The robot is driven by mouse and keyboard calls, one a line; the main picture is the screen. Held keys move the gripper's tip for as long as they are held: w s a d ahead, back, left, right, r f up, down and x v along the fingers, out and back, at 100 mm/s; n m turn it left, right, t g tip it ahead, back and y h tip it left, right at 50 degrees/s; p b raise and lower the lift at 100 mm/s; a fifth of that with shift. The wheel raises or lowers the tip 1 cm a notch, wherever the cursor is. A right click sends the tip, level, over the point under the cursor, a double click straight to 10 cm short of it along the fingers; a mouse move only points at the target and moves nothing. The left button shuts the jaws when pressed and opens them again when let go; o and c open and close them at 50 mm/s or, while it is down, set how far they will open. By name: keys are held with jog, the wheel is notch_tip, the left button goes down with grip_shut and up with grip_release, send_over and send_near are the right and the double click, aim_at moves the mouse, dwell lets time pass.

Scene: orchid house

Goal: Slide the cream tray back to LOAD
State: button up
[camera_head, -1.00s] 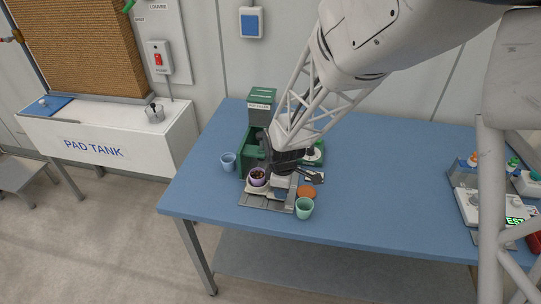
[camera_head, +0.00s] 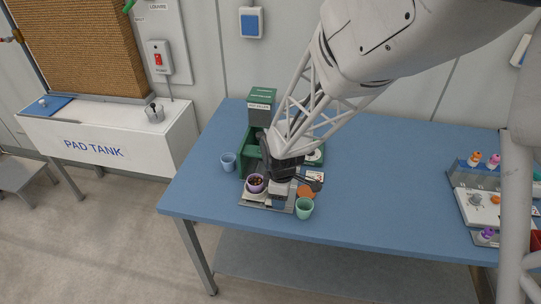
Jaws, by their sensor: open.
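The cream tray (camera_head: 248,194) shows only as a small pale edge under a purple pot (camera_head: 256,185) with dark filling, on the grey base plate of the green machine (camera_head: 255,140). My gripper (camera_head: 290,182) is over this base, its dark jaws spread and nothing visible between them. It is just right of the purple pot; I cannot tell whether it touches the pot or tray. My gripper and forearm hide much of the machine's middle and right side. The LOAD marking cannot be read.
A blue cup (camera_head: 228,162) stands left of the machine and a mint cup (camera_head: 304,208) at its front right. An orange disc (camera_head: 306,192) lies beside the mint cup. A rack with coloured vials (camera_head: 480,175) is at the far right. The blue table (camera_head: 390,200) is clear between.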

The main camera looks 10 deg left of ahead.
jog(key=shift+r, duration=0.15)
jog(key=shift+r, duration=3.35)
jog(key=shift+d+r, duration=0.2)
jog(key=s+d+r+m+t, duration=0.1)
jog(key=s+d+r+m, duration=0.25)
jog(key=d+r, duration=0.35)
jog(key=s+d+r+m, duration=0.3)
jog(key=d+r+m, duration=0.2)
jog(key=d, duration=0.3)
jog(key=s+d+r+m, duration=0.3)
jog(key=s+d+m, duration=0.2)
jog(key=s+d, duration=0.1)
jog(key=s+d+r+m+t, duration=0.1)
jog(key=s+d+r+m, duration=0.3)
jog(key=s, duration=0.3)
jog(key=shift+s+d+m+t, duration=0.3)
jog(key=shift+d+m, duration=0.05)
jog(key=shift+d, duration=0.5)
